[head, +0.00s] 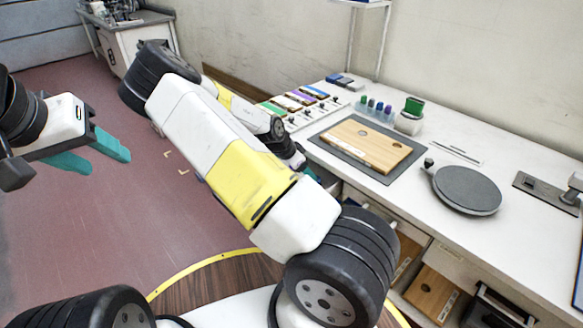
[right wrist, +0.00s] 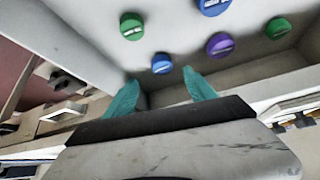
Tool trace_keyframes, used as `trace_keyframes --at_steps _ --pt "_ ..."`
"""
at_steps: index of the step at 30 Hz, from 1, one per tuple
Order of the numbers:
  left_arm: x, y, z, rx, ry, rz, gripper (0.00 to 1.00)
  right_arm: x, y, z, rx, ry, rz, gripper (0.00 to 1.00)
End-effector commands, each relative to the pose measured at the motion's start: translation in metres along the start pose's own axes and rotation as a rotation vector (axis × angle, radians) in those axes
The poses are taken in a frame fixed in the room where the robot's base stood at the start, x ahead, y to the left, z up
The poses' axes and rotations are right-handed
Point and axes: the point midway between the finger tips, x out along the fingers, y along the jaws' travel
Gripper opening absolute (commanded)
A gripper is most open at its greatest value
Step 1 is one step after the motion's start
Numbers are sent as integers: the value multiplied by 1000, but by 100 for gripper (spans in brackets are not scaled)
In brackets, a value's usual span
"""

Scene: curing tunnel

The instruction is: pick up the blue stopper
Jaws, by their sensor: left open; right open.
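In the right wrist view a blue stopper (right wrist: 162,64) with a pale slot mark shows just beyond and between the teal fingertips of my right gripper (right wrist: 162,82). The gripper is open and nothing is between its fingers. A second blue stopper (right wrist: 213,6) is cut by the top edge. My left gripper (head: 112,150) is open and empty over the floor at the left, far from the stoppers.
Green (right wrist: 131,26) and purple (right wrist: 220,45) stoppers flank the blue one, with another green stopper (right wrist: 278,28) at the right.

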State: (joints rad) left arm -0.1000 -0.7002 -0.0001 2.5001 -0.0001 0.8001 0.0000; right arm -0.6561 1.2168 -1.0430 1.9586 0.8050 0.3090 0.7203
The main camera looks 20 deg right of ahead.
Motion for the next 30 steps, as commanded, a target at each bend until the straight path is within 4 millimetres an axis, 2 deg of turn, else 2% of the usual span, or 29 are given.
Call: trace_keyframes --at_steps 8,18,26,27,30 --pt "0 0 0 0 0 0 50 29 0 -2 3 6 2 64" --pt "0 0 0 0 0 0 50 74 -3 -3 2 4 2 64" --pt "0 0 0 0 0 0 50 78 -4 -2 -1 5 1 64" --pt "0 0 0 0 0 0 50 78 -4 -2 -1 5 1 62" --pt "0 0 0 0 0 0 50 78 -4 -2 0 5 1 42"
